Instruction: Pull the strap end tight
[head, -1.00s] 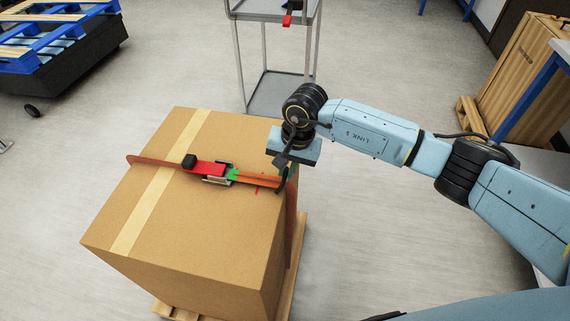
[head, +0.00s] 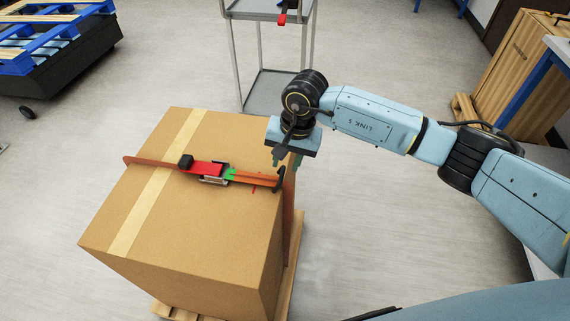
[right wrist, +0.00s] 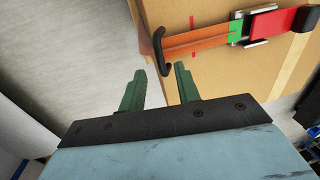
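A cardboard box (head: 190,225) carries an orange strap (head: 145,161) across its top, with a red and metal ratchet buckle (head: 208,170) near the middle. A green mark (head: 230,174) lies on the strap beside the buckle. The strap's orange end (head: 255,180) runs right to a curved black piece (head: 280,180) at the box's edge. My right gripper (head: 286,160) is just above and behind that edge. In the right wrist view its green fingers (right wrist: 158,82) are apart and empty, with the black piece (right wrist: 160,52) ahead of the gap. My left gripper is out of view.
The box stands on a wooden pallet (head: 294,255). A grey metal cart (head: 272,92) stands behind it. A wooden crate (head: 515,70) is at the far right, and blue pallets (head: 50,40) are at the upper left. The floor around the box is clear.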

